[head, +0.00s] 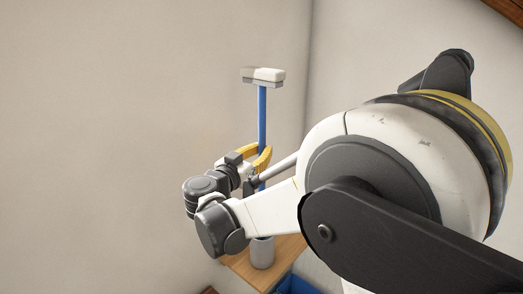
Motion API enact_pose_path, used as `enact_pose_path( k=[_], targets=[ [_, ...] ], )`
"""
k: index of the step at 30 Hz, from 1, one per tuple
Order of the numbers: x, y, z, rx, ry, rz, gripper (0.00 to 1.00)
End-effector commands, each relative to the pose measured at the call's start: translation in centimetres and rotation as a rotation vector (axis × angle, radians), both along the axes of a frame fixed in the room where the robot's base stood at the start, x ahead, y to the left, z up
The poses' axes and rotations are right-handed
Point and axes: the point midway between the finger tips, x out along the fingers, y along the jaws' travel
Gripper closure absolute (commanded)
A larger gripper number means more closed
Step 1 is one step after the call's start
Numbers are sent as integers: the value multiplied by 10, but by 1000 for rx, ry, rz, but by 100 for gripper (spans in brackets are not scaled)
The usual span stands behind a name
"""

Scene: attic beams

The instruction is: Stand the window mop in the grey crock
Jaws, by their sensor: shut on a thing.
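The window mop (262,107) stands upright in the head view, with a blue handle and a white and grey head at the top. My gripper (263,158) has yellow fingers shut on the blue handle, around its middle. The grey crock (262,254) stands below on a wooden surface, in line with the handle. My arm hides part of the lower handle and the upper part of the crock. I cannot tell whether the handle's lower end is inside the crock or in front of it.
The wooden surface (241,266) under the crock is small, with its edge close by. A blue object (297,284) sits low beside it at the right. Plain walls meet in a corner behind. My arm fills much of the right side.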

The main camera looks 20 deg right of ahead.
Motion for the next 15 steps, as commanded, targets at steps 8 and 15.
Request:
enact_pose_path(
  k=[8,15],
  targets=[
    [0,0,-28,0,0,0,100],
    [0,0,-45,0,0,0,100]
  ],
)
